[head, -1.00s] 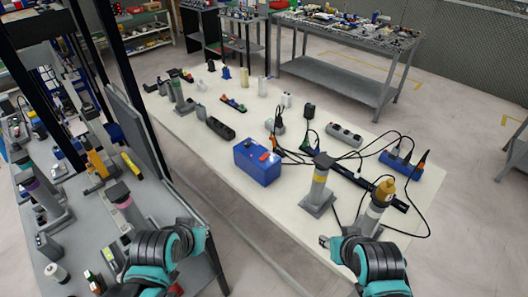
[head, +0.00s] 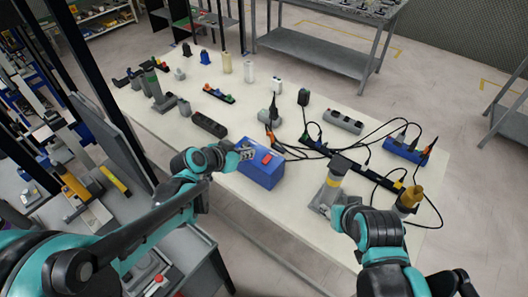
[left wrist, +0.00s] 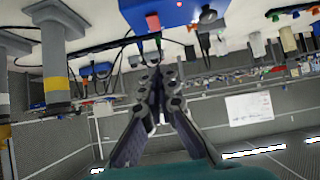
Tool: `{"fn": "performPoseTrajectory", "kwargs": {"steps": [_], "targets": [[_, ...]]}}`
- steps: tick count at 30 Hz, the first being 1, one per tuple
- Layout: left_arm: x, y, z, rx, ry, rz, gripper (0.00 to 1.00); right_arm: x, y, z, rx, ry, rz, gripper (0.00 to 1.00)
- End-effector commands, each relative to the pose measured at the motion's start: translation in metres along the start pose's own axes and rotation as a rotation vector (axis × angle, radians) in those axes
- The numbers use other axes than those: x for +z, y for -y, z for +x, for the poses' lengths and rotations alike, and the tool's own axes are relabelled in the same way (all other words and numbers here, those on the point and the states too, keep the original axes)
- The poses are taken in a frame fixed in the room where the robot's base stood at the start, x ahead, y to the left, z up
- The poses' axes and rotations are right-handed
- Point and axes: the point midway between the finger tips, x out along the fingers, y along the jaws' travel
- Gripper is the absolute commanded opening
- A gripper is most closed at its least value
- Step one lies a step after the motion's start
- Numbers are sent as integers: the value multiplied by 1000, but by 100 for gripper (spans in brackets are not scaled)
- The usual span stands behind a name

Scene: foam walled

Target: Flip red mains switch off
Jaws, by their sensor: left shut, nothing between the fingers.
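The blue box (head: 261,172) stands on the white table, with a red switch (head: 266,158) on its top face. My left gripper (head: 246,151) is at the box's upper left edge, close to the red switch; whether it touches the box I cannot tell. In the left wrist view the fingers (left wrist: 158,78) are together and empty. The blue box (left wrist: 180,12) is at the top of that view, with a small red part (left wrist: 153,22) on it. My right gripper (head: 338,214) is by the base of a grey post; its fingers are too small to read.
The grey post (head: 328,185) stands right of the box. Black cables and a long power strip (head: 365,172) lie behind it. A blue socket block (head: 403,150) is at the right. A dark power strip (head: 209,124) lies left of the box. The table's front left is clear.

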Motion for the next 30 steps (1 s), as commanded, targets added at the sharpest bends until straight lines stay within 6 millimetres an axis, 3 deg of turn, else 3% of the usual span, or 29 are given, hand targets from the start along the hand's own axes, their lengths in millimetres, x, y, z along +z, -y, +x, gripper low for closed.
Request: {"fn": "performPoseTrajectory", "kwargs": {"steps": [11,25,30], "targets": [[1,0,9,0,1,1,0,2,0,3,0,0,0,40],[3,-1,102,1,2,1,0,21,0,29,0,0,0,40],[20,0,120,-1,1,-1,0,28,0,39,0,0,0,40]]}}
